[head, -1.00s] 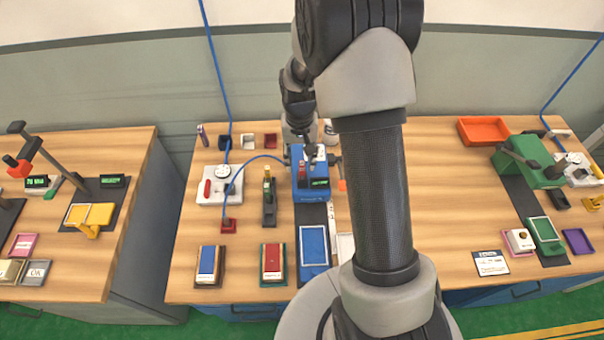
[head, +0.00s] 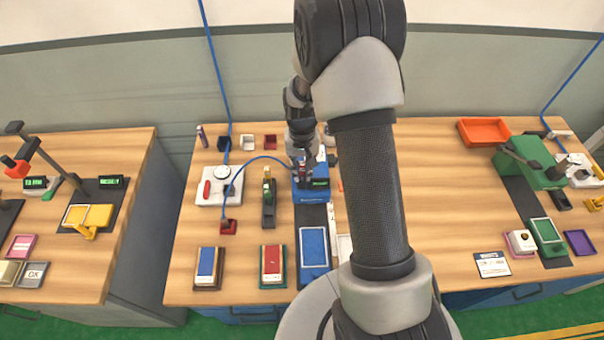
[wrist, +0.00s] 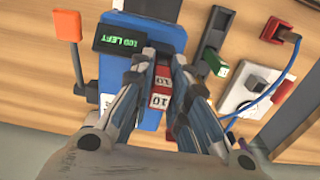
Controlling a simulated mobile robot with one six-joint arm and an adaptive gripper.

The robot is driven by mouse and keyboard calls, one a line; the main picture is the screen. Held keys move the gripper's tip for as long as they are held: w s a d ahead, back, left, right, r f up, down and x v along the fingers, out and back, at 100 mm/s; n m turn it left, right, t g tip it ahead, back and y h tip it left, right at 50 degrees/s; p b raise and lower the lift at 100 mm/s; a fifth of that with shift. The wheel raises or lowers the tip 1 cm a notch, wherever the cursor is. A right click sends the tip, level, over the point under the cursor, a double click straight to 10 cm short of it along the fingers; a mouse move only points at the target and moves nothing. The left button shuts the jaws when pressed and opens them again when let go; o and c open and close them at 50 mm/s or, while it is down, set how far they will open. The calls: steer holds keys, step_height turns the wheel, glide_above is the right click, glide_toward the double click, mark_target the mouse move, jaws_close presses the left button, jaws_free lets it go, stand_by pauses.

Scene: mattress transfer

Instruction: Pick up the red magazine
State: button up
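The red magazine (wrist: 160,98) is a small red and white block with "10" on it, seated at the blue machine (wrist: 170,38) with the lit green display. In the wrist view it lies between the two fingers of my gripper (wrist: 164,58). The fingers stand apart, one on each side of it, and I see no clear grip on it. In the head view my gripper (head: 304,160) is down over the blue machine (head: 312,190) and hides most of the magazine.
A green-topped magazine (wrist: 215,62) stands in a dark holder beside the machine. A white unit (head: 219,186) with a red part and a blue cable lies to the left. Red and blue blocks sit in trays at the front edge. The table's middle right is clear.

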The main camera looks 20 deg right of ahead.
jaws_close()
